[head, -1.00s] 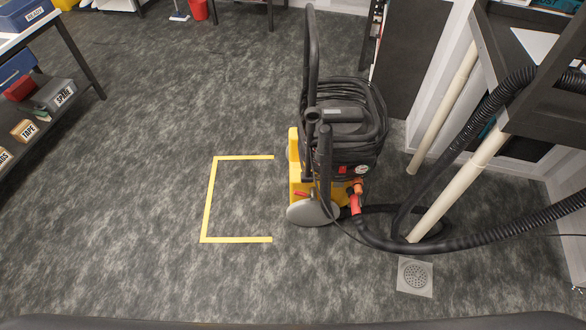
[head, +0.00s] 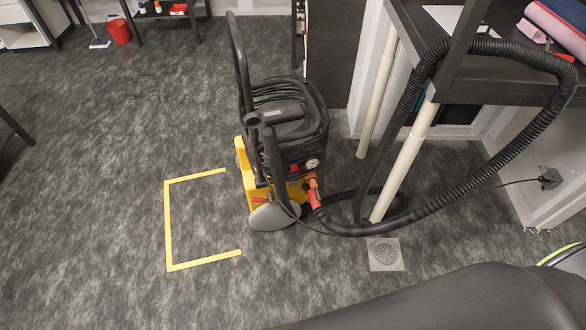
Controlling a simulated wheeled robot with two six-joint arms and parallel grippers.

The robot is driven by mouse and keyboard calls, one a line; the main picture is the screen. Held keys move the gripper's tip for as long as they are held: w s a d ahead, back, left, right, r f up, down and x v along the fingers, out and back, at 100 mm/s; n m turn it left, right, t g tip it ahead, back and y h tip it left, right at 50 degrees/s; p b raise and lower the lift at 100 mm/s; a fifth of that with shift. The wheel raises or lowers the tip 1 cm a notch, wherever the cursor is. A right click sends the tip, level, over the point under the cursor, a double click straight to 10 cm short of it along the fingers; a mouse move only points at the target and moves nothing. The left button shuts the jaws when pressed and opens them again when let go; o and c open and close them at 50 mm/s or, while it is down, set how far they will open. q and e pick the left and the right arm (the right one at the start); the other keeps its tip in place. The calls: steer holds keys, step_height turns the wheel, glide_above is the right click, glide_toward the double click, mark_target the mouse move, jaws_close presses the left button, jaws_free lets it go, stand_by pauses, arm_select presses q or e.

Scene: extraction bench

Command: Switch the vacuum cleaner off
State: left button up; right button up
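The vacuum cleaner (head: 285,150) stands upright on the grey floor in the middle of the head view. It has a yellow base, a black body with cable coiled around its top, and a tall black handle. A small red switch (head: 294,168) shows on its front beside a round gauge (head: 312,164). I cannot tell the switch's position. A black corrugated hose (head: 480,185) leaves by a red and orange fitting (head: 313,188) low on the front and loops up to the right. Neither of my grippers is in view.
A yellow tape outline (head: 168,220) is on the floor left of the vacuum. A floor drain (head: 385,254) lies in front. Cream pipes (head: 405,160) and a dark bench (head: 500,80) stand to the right. A cable runs to a wall socket (head: 549,178).

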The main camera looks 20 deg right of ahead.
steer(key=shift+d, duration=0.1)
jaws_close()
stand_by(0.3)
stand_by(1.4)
